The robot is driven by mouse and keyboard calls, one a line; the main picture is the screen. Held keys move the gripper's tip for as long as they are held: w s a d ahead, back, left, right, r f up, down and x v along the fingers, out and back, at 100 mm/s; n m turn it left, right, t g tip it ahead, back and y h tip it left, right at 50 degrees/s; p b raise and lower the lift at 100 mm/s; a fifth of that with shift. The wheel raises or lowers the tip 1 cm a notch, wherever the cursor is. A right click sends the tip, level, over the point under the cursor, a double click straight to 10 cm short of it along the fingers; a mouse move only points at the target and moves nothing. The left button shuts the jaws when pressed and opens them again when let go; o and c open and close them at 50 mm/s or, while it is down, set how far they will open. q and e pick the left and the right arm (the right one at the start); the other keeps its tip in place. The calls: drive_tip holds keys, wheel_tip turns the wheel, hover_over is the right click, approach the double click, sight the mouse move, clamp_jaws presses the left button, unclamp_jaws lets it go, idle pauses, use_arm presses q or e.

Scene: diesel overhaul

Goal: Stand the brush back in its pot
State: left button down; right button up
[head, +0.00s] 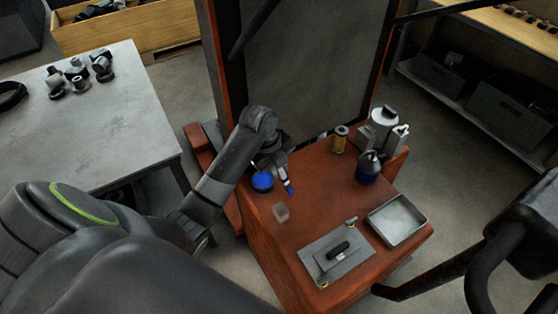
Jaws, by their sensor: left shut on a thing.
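My left gripper (281,170) reaches over the left side of the red-brown bench top and is shut on a slim thing with a blue end (290,188), which looks like the brush. It tilts down to the right; its upper part is hidden by the gripper. A round blue thing (262,182) sits just left of it, partly under the wrist; I cannot tell whether it is the pot. My right gripper is not in view.
The red-brown bench (320,190) also carries a metal tray (398,220), a grey plate (336,260) with a black piece on it, a yellow canister (340,139), a dark-blue-based bottle (369,167) and a white-grey device (382,125). A grey table (120,130) stands left.

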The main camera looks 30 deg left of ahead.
use_arm(q)
drive_tip(key=shift+s+d+r+m+g+y+p, duration=0.15)
drive_tip(key=shift+d+r+m+g+y+p, duration=0.2)
drive_tip(key=shift+y+p, duration=0.45)
drive_tip(key=shift+s+d+r+g+y+p, duration=0.3)
drive_tip(key=shift+s+r+y+p, duration=0.1)
drive_tip(key=shift+y+p, duration=0.3)
drive_tip(key=shift+f+m, duration=0.1)
drive_tip(key=shift+m, duration=0.15)
wheel_tip(320, 180, down, 8)
drive_tip(key=shift+r, duration=0.25)
drive_tip(key=shift+s, duration=0.1)
drive_tip(key=shift+f, duration=0.1)
